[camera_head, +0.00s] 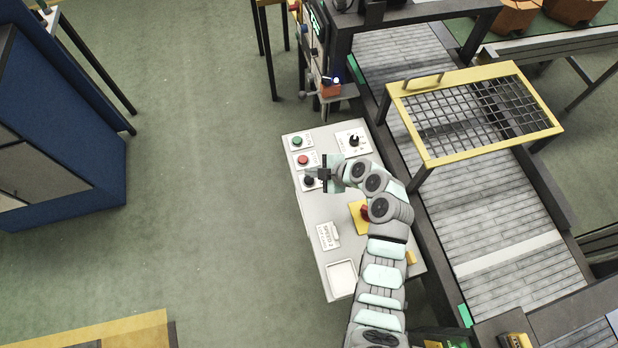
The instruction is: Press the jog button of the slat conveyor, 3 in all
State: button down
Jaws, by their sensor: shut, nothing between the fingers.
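The slat conveyor (499,222) runs down the right side, with grey slats. Its light control panel (312,212) stands to its left. On the panel are a green button (297,141), a red button (303,160) and a black control (308,180), which may be the jog button; its label is too small to read. My gripper (317,174) is shut and empty, over the panel right beside the black control. It partly covers that control's plate. I cannot tell whether the fingertips touch it.
A black knob (354,140) and a red mushroom button (366,212) on yellow are on the panel near my arm. A yellow mesh guard (442,155) spans the conveyor. A blue cabinet (95,170) stands left. The green floor (210,170) between is clear.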

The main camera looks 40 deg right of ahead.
aim_at(312, 181)
jog(key=shift+f+b, duration=1)
jog(key=shift+f, duration=0.25)
jog(key=shift+f+b, duration=0.85)
jog(key=shift+b, duration=1)
dwell(1.5)
dwell(0.3)
jog(key=shift+r, duration=0.9)
jog(key=shift+r+p, duration=0.35)
jog(key=shift+r, duration=2.15)
